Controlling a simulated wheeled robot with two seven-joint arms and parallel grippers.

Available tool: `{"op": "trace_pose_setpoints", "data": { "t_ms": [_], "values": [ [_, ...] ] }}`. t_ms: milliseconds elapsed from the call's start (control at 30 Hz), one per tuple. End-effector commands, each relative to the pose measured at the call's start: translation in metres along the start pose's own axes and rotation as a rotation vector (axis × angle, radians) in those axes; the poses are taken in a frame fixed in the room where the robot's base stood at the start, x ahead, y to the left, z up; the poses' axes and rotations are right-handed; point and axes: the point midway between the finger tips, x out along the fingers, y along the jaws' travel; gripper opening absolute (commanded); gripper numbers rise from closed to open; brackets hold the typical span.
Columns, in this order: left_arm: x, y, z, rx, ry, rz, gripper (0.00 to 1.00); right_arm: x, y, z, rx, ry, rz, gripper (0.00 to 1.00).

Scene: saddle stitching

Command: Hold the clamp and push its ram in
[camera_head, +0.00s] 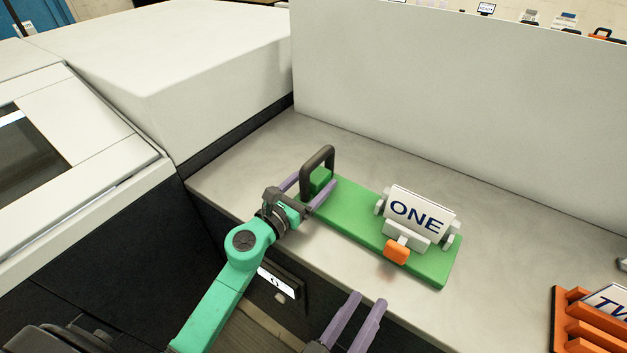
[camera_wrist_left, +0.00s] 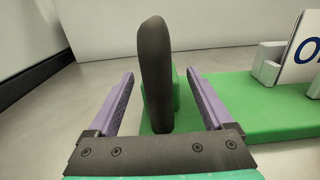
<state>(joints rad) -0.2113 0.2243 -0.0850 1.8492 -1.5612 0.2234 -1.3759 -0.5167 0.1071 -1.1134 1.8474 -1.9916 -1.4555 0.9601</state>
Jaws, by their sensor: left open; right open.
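The clamp has a long green base (camera_head: 350,215) lying on the grey worktop, with a dark upright handle (camera_head: 319,160) at its left end. A white roll-like block marked ONE (camera_head: 420,213) sits in its grey holder, with an orange ram knob (camera_head: 396,252) at the front. My left gripper (camera_head: 310,190) is open with its purple fingers on either side of the handle; the left wrist view shows the handle (camera_wrist_left: 154,75) between the fingers, with gaps on both sides. My right gripper (camera_head: 372,302) is open and empty, in front of the base and below the orange knob.
An orange rack (camera_head: 570,320) with a labelled white piece stands at the lower right. A tall pale panel (camera_head: 460,90) rises behind the worktop, and a white machine housing (camera_head: 170,80) stands at the left. The worktop (camera_head: 500,260) between base and rack is clear.

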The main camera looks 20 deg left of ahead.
Motion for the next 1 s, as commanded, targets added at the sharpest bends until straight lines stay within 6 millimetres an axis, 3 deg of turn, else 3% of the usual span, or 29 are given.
{"op": "trace_pose_setpoints", "data": {
  "t_ms": [200, 233, 400, 433, 467, 1000],
  "values": [
    [0.0013, -0.0001, -0.0001, -0.001, 0.0, 0.0, 0.85, 0.0, 0.0, 0.0, 0.0, 0.0, 0.0, 0.5],
    [0.0013, -0.0001, -0.0001, -0.001, 0.0, 0.0, 0.81, 0.0, 0.0, 0.0, 0.0, 0.0, 0.0, 0.5],
    [0.0011, -0.0001, -0.0001, -0.001, 0.0, 0.0, 0.16, 0.0, 0.0, 0.0001, 0.0, 0.0, 0.0, 0.5],
    [0.0011, -0.0001, -0.0001, -0.001, 0.0, 0.0, 0.05, 0.0, 0.0, 0.0, 0.0, 0.0, 0.0, 0.5],
    [0.0011, -0.0001, -0.0001, -0.001, 0.0, 0.0, 0.0, 0.0, 0.0, 0.0, 0.0, 0.0, 0.0, 0.5],
    [0.0009, -0.0001, -0.0003, -0.001, 0.001, 0.0, 0.0, 0.0, 0.0, 0.0, 0.0, 0.0, 0.0, 0.5]
  ]
}}
